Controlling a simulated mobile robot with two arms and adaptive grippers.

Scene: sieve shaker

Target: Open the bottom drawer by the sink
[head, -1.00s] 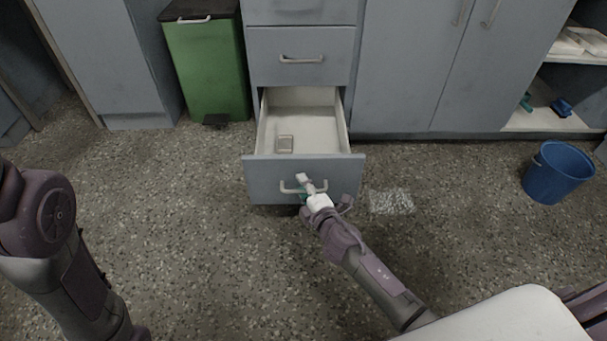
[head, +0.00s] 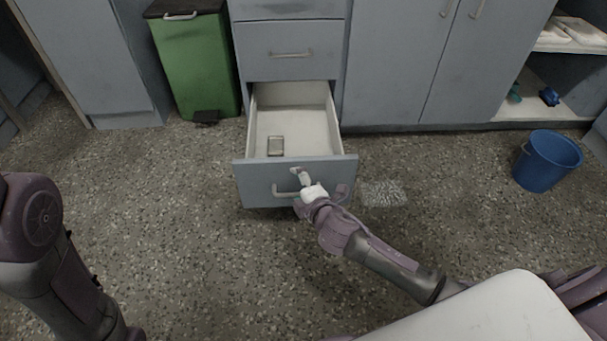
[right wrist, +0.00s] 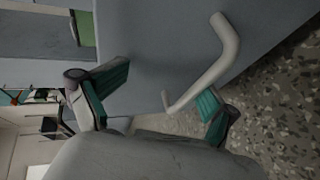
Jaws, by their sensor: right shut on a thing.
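The bottom drawer (head: 254,183) of the grey-blue drawer unit stands well open, its pale interior showing. My right gripper (head: 303,185) is at the right part of its bar handle (head: 284,193) and is shut on it. In the right wrist view, the handle (right wrist: 213,66) runs between the teal-padded fingers of the gripper (right wrist: 165,90). The drawer front (right wrist: 165,45) fills much of that view. My left gripper is out of view; only part of my left arm shows at the left.
A small grey item (head: 275,146) lies inside the drawer. Another drawer (head: 262,54) above is shut. A green pedal bin (head: 195,65) stands to the left, a blue bucket (head: 546,162) to the right. The speckled floor (head: 165,220) in front is clear.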

